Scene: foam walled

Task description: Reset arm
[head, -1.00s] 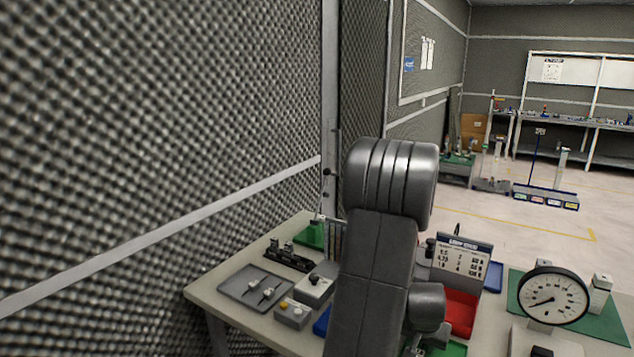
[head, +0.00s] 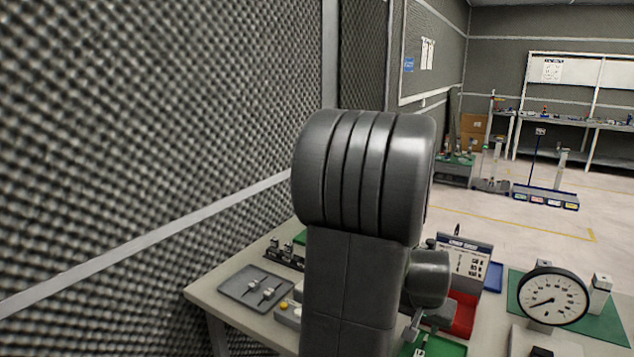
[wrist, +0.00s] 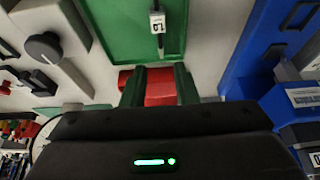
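My gripper (wrist: 159,72) shows in the wrist view as a dark body with a lit green light and two fingers standing apart. I see no object clamped between the fingers; a red surface (wrist: 160,90) shows through the gap and past the fingers' sides. A green tray (wrist: 118,25) lies beyond the fingertips, with a small white-tagged item (wrist: 157,22) in it. In the head view my arm fills the middle of the picture and hides most of the gripper.
The table holds a grey tray (head: 238,291), a red tray (head: 465,318), a sign stand (head: 465,256) and a round dial gauge (head: 553,297). Open floor (head: 500,210) lies beyond the table.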

